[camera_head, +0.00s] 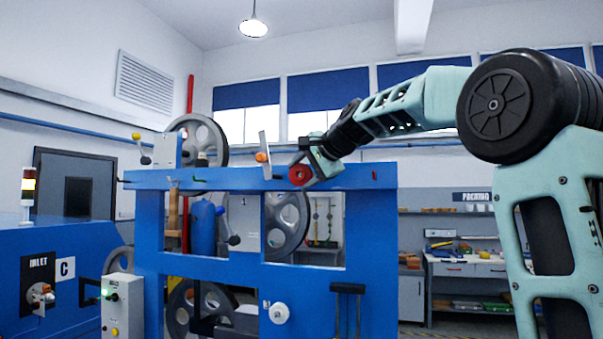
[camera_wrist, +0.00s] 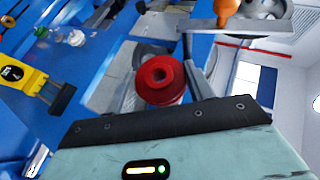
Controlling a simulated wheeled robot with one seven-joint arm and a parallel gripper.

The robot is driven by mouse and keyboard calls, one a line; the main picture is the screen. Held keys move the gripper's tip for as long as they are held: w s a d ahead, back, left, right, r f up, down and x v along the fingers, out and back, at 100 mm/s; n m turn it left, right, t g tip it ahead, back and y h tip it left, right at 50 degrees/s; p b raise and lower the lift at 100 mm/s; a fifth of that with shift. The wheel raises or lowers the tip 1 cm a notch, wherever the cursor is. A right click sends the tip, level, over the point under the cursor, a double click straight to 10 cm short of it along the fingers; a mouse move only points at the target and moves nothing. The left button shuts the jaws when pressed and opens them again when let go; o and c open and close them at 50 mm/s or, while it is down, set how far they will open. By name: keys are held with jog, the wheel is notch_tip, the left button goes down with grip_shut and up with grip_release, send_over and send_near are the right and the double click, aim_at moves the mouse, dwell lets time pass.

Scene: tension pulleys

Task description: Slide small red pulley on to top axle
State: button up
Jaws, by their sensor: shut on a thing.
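The small red pulley (camera_head: 299,175) is in front of the top beam of the blue frame (camera_head: 222,179) in the head view. My gripper (camera_head: 307,170) is shut on it, reaching in from the upper right. In the wrist view the red pulley (camera_wrist: 160,79) shows its round face and central hole, just beyond the dark edge of my gripper. A thin metal plate with an orange knob (camera_head: 262,157) stands on the beam left of my gripper. I cannot clearly tell the top axle from the other parts on the frame. Whether the pulley touches anything else is unclear.
A large grey wheel (camera_head: 203,139) is above the beam at left, and another (camera_head: 287,224) is behind the frame. A lever with a yellow knob (camera_head: 137,138) sticks up at the left end. The plate and orange knob (camera_wrist: 228,11) are close by in the wrist view.

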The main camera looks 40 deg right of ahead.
jog(key=shift+w+d+p, duration=0.35)
jog(key=shift+w+d, duration=0.3)
jog(key=shift+d, duration=0.2)
jog(key=shift+w+d+r, duration=0.1)
dwell(0.6)
jog(key=shift+w+d+p, duration=0.4)
jog(key=shift+w+d, duration=0.1)
jog(key=shift+d, duration=0.15)
jog(key=shift+d, duration=0.15)
dwell(0.3)
jog(key=o, duration=1.1)
jog(key=shift+w+d, duration=0.1)
jog(key=shift+d, duration=0.05)
jog(key=shift+o, duration=1.2)
jog(key=shift+a, duration=0.2)
